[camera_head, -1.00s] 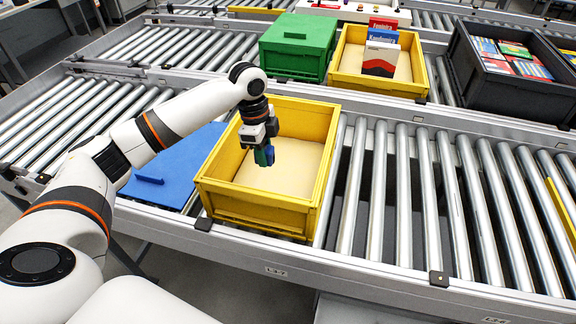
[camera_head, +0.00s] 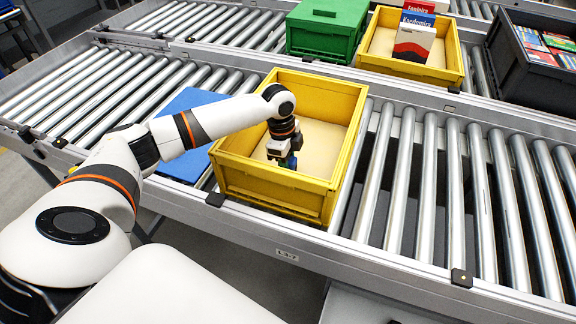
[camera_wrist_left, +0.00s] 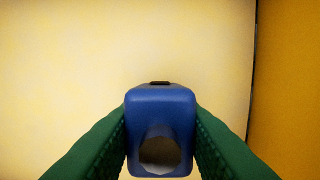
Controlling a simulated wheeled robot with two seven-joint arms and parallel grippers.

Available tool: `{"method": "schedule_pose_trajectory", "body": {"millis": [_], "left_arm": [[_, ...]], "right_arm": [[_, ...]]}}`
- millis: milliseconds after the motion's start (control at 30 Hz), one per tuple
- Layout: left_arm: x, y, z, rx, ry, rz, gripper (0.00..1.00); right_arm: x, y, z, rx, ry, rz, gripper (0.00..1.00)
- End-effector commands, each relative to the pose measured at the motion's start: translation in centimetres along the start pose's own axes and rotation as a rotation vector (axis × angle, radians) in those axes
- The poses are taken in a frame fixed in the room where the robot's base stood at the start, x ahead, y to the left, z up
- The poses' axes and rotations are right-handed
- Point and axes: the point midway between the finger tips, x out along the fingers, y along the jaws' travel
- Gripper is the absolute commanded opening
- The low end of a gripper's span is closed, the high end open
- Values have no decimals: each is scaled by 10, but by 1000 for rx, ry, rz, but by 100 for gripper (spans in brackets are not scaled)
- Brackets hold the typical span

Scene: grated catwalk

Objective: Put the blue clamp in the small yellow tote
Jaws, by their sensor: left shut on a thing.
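The blue clamp (camera_wrist_left: 160,105) is between the green fingers of my left gripper (camera_wrist_left: 160,145) in the left wrist view, which are shut on it. In the head view the left gripper (camera_head: 286,163) is inside the near yellow tote (camera_head: 275,192), below its rim, and the clamp is a small dark blue spot at its tip. The pale tote floor shows around and beyond the clamp in the wrist view. Whether the clamp touches the floor cannot be told. My right gripper is in neither view.
A blue lid or panel (camera_head: 190,118) lies left of the tote on the rollers. A green crate (camera_head: 326,30), another yellow tote (camera_head: 455,72) holding boxes, and a dark crate (camera_head: 500,62) stand on the far conveyor. Bare rollers (camera_head: 450,190) lie to the right.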

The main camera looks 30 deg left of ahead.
Motion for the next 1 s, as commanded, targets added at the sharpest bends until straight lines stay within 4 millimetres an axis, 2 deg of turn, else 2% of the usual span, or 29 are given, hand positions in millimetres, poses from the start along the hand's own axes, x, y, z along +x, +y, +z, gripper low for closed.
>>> {"method": "schedule_pose_trajectory", "body": {"millis": [133,533,567,667,1000], "left_arm": [[18,0,-2,0,0,0,7],[22,0,-2,-1,-1,1,7],[22,0,-2,-1,0,1,34],[22,0,-2,0,0,1,50],[20,1,-2,0,0,3,52]], "right_arm": [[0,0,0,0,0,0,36],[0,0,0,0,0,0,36],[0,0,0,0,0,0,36],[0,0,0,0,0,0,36],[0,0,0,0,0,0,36]]}}
